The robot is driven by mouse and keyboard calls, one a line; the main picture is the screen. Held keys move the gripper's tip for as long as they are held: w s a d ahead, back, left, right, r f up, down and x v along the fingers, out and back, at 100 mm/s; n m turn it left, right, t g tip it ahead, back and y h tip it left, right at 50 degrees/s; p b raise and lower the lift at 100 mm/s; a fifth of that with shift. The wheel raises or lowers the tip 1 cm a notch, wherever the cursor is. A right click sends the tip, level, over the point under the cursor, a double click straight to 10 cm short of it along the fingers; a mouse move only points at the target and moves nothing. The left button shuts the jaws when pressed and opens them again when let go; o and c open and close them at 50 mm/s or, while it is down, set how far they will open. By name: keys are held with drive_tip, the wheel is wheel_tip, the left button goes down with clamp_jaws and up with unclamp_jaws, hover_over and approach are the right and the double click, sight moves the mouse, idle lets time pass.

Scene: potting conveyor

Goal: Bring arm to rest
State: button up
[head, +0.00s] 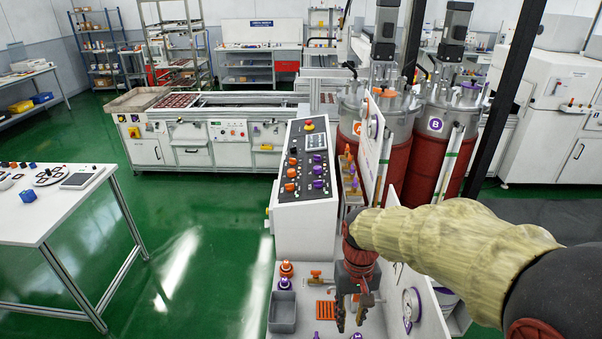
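My arm (455,240), in a cream cover, reaches in from the right side of the head view. It is extended over the white bench beside the control console. My gripper (352,320) hangs from its end and points down, low above the bench. Its two dark fingers stand apart with a gap between them. I see nothing held between them. The fingertips are small in the view, and I cannot tell whether they touch the bench.
A control console (306,185) with orange and purple knobs stands just beyond the gripper. A grey bin (282,312) and an orange grate (325,310) lie left of it. A white upright panel (412,305) is close on its right. Red tanks (425,165) stand behind.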

drive_tip(key=s+d+r+m+t+b, duration=0.1)
drive_tip(key=s+d+r+t+b, duration=0.2)
drive_tip(key=s+d+r+t, duration=0.3)
drive_tip(key=s+d+r, duration=0.1)
drive_tip(key=s+r, duration=0.4)
drive_tip(key=s, duration=0.3)
drive_tip(key=shift+r+t+b, duration=0.3)
drive_tip(key=shift+r+t, duration=0.05)
drive_tip(key=shift+t, duration=0.05)
drive_tip(key=shift+d, duration=0.1)
